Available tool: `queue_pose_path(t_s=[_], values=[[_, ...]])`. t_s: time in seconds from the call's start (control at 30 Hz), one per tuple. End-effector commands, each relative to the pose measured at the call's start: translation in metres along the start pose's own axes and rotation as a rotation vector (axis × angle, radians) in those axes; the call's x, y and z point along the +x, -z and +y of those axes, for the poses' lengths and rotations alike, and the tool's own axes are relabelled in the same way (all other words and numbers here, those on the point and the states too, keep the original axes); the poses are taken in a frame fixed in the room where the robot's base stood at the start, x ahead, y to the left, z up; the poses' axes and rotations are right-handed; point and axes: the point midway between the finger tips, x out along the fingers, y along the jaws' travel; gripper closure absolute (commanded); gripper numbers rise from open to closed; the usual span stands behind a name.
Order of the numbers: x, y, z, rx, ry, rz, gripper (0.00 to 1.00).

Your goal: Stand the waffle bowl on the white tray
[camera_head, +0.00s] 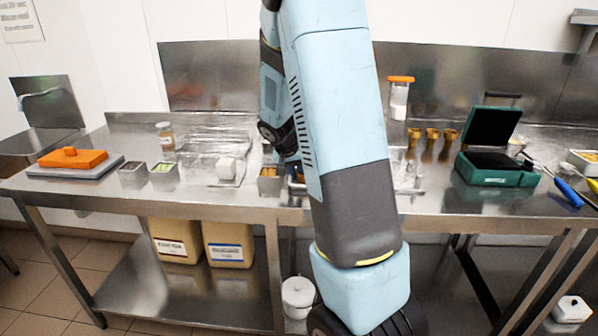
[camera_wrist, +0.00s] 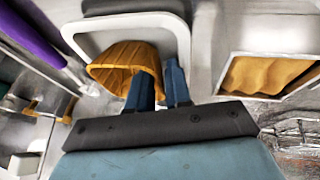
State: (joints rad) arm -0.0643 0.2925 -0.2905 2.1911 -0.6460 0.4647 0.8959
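The waffle bowl (camera_wrist: 122,58), golden-brown and ribbed, shows in the wrist view, tilted, over the near left part of the white tray (camera_wrist: 84,38). The tray is pale with rounded corners, and the bowl covers part of its rim. My gripper (camera_wrist: 163,78) has its two blue fingers close together at the bowl's right side, with the bowl's wall between them; it looks shut on that wall. Whether the bowl touches the tray is hard to tell. In the head view my arm hides the gripper, and I cannot make out the bowl there.
A metal pan (camera_wrist: 223,83) with orange-brown contents lies right of the tray.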

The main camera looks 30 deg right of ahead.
Motion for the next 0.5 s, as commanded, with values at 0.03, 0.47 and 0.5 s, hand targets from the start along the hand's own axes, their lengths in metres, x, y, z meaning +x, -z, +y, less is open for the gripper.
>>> queue_pose_path(t_s=[0.03, 0.47, 0.5], values=[[0.0, 0.0, 0.0, 0.0, 0.0, 0.0, 0.81], [-0.023, 0.002, 0.001, 0.001, 0.001, 0.003, 0.81], [-0.03, 0.002, 0.001, 0.001, 0.001, 0.003, 0.81]])
